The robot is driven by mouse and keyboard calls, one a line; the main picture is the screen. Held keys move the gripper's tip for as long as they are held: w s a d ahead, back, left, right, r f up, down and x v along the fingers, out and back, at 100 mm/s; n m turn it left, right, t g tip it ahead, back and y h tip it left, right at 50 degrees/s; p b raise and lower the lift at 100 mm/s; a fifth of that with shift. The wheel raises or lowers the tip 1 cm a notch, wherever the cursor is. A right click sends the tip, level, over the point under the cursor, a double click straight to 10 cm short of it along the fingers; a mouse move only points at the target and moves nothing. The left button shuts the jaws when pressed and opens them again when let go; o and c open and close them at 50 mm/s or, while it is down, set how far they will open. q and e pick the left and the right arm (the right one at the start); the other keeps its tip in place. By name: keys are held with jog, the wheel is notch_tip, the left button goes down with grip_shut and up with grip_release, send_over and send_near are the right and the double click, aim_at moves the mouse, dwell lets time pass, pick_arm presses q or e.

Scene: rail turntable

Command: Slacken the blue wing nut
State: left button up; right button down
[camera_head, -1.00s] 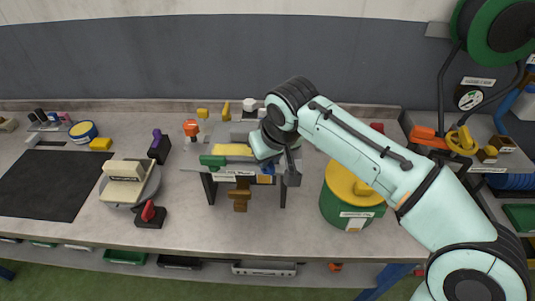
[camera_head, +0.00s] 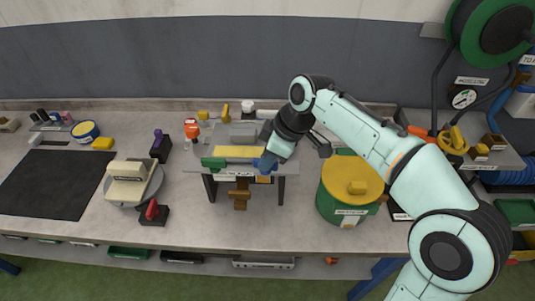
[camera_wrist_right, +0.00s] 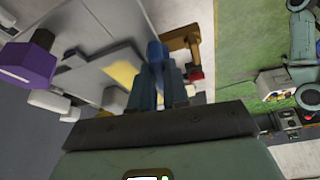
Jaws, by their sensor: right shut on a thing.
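The blue wing nut (camera_head: 266,163) is at the right front of the raised grey fixture (camera_head: 219,163) on the bench. My right gripper (camera_head: 270,158) reaches down to it from the upper right and is shut on it. In the right wrist view, the blue wing nut (camera_wrist_right: 155,51) shows beyond and between the fingertips (camera_wrist_right: 160,75), which hide part of it. How far its thread is turned cannot be seen. My left gripper is in neither view.
The fixture carries a yellow strip (camera_head: 236,151) and a green part (camera_head: 213,163). A green drum with a yellow lid (camera_head: 352,178) stands right of it. A turntable (camera_head: 133,184) and a black mat (camera_head: 45,184) lie left. The front bench strip is mostly clear.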

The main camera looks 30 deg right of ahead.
jog(key=shift+f+n+g, duration=0.25)
jog(key=shift+n+g, duration=0.05)
jog(key=shift+n, duration=0.4)
jog(key=c, duration=1.1)
grip_release()
jog(key=shift+r, duration=0.1)
